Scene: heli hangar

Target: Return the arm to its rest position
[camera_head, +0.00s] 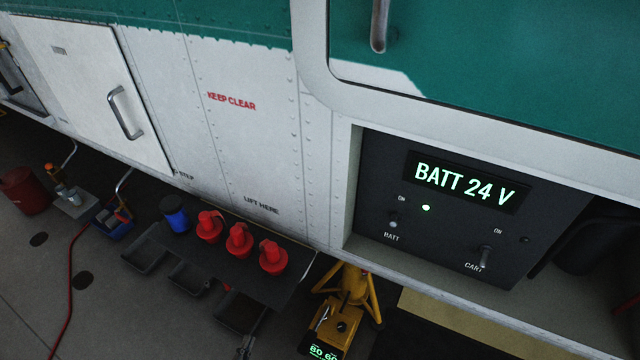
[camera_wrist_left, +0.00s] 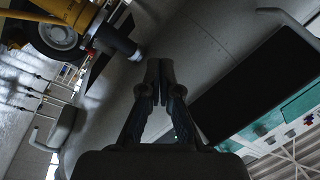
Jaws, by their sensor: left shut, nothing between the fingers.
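My left gripper (camera_wrist_left: 159,82) shows in the left wrist view, its two dark fingers together at the tips with nothing between them. It is clear of anything it could hold there. I cannot make out this gripper for certain in the head view. My right gripper is not in view. In the head view a dark panel (camera_head: 375,215) is set in the aircraft's side, its display (camera_head: 465,185) reading BATT 24 V. A green light (camera_head: 425,208) is lit beside the BATT switch (camera_head: 393,217). The CART switch (camera_head: 486,252) sits to the lower right.
A dark tool stand (camera_head: 215,256) holds several red plugs or caps (camera_head: 239,240) and a blue one (camera_head: 174,212). A yellow jack (camera_head: 349,285) stands to its right. A red hose (camera_head: 70,290) lies on open floor at the left.

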